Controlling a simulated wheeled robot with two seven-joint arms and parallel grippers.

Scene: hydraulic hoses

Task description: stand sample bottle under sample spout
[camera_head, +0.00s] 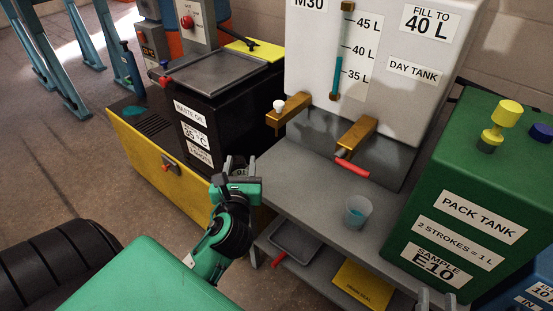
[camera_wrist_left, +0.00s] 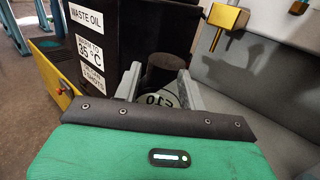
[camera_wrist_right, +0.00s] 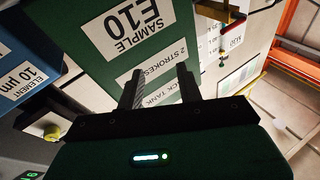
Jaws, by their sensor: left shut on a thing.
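My left gripper (camera_head: 241,165) is at the left front corner of the grey bench, beside the black waste oil unit. In the left wrist view its fingers (camera_wrist_left: 160,85) are shut on a dark bottle (camera_wrist_left: 163,66) with a pale label reading E10, seen upside down. In the head view the bottle is mostly hidden by the gripper. Two brass spouts stick out of the day tank: one with a white knob (camera_head: 289,112) and one with a red handle (camera_head: 358,138). I cannot tell which is the sample spout. My right gripper (camera_head: 436,301) is open and empty before the green pack tank (camera_head: 470,190).
A clear cup with blue liquid (camera_head: 357,212) stands on the bench (camera_head: 310,190), near the pack tank. A grey tray (camera_head: 294,242) and a yellow card (camera_head: 362,286) lie on the lower shelf. The bench top left of the cup is clear.

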